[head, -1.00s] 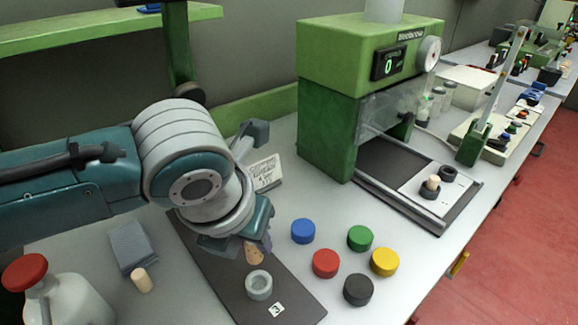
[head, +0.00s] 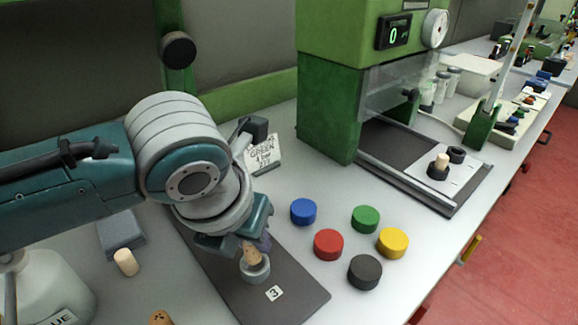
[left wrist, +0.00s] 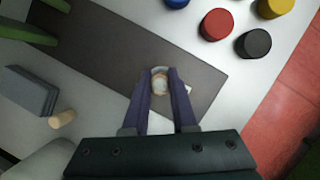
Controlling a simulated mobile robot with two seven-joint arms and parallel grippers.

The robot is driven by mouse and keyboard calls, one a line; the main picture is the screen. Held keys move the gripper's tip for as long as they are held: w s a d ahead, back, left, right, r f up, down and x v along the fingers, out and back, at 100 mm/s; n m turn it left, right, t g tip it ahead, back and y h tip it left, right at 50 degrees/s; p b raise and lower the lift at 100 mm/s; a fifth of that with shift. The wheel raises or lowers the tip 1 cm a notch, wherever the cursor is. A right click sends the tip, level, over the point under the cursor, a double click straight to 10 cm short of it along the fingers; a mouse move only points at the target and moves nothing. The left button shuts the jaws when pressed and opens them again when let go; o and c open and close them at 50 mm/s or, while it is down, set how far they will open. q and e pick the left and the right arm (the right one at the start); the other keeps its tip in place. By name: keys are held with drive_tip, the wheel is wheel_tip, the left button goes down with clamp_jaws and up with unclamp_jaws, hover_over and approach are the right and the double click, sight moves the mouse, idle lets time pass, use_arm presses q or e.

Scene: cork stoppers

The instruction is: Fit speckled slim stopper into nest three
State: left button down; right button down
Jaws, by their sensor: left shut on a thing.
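The speckled slim stopper (head: 251,256) is tan with dark specks and is held upright or slightly tilted. My left gripper (head: 256,240) is shut on its upper part; its two fingers also show in the left wrist view (left wrist: 165,97). Nest three is a grey ring (head: 256,274) on the dark mat, beside a white label "3" (head: 274,293). The stopper's lower end is at the ring's opening; I cannot tell how deep it sits. In the left wrist view the stopper (left wrist: 160,84) overlaps the ring between the fingers. My right gripper is not in view.
Blue (head: 303,212), red (head: 328,244), green (head: 366,219), yellow (head: 393,242) and black (head: 365,272) caps stand right of the mat. A plain cork (head: 126,262) lies by a grey block (head: 121,236). Another speckled cork (head: 160,318) shows at the bottom edge.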

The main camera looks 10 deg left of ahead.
use_arm(q)
drive_tip(key=shift+p, duration=0.3)
drive_tip(key=shift+f+b, duration=0.7)
drive_tip(key=shift+f, duration=0.45)
idle(1.9)
drive_tip(key=shift+a+f, duration=0.1)
drive_tip(key=shift+f, duration=0.15)
